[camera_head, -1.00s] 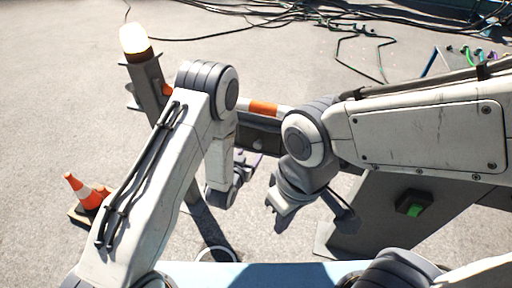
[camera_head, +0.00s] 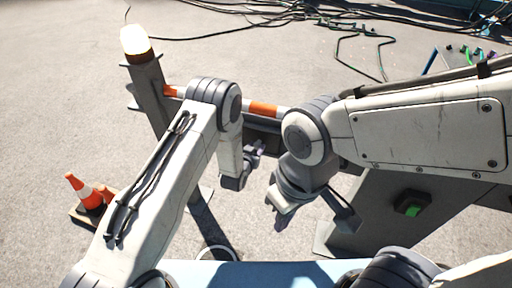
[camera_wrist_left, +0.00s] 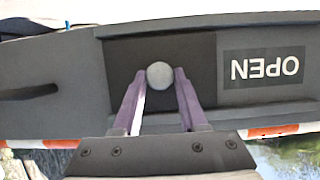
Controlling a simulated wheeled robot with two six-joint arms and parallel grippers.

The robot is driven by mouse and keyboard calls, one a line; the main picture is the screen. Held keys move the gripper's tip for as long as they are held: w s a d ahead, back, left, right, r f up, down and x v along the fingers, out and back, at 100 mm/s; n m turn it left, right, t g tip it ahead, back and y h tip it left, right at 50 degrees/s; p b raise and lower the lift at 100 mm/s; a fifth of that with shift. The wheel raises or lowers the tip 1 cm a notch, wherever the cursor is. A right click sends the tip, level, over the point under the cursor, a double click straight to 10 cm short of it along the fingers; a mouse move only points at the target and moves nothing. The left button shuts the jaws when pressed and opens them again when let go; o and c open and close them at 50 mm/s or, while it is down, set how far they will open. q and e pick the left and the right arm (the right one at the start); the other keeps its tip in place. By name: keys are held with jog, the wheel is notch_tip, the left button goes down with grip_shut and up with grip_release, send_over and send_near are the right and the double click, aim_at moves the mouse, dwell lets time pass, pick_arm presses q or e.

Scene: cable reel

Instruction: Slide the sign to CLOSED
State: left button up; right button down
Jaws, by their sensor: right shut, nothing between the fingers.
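In the left wrist view a dark grey board holds a recessed slot (camera_wrist_left: 205,45). A round grey knob (camera_wrist_left: 160,75) stands in it, and the word OPEN (camera_wrist_left: 265,68) reads upside down to its right. My left gripper (camera_wrist_left: 160,82) is open, its two purple fingers apart on either side of the knob; firm contact cannot be made out. In the head view my left gripper (camera_head: 256,152) is in front of the barrier's dark board (camera_head: 262,124), mostly hiding the knob area. My right gripper (camera_head: 278,207) is shut and empty, lower and to the right. No CLOSED lettering shows.
An orange-and-white striped bar (camera_head: 264,108) runs along the board. A post with a lit lamp (camera_head: 137,44) stands left, a grey post with a green button (camera_head: 411,208) right. Traffic cones (camera_head: 83,190) stand at left; cables (camera_head: 345,35) lie behind.

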pick_arm(q)
grip_shut()
dwell(1.1)
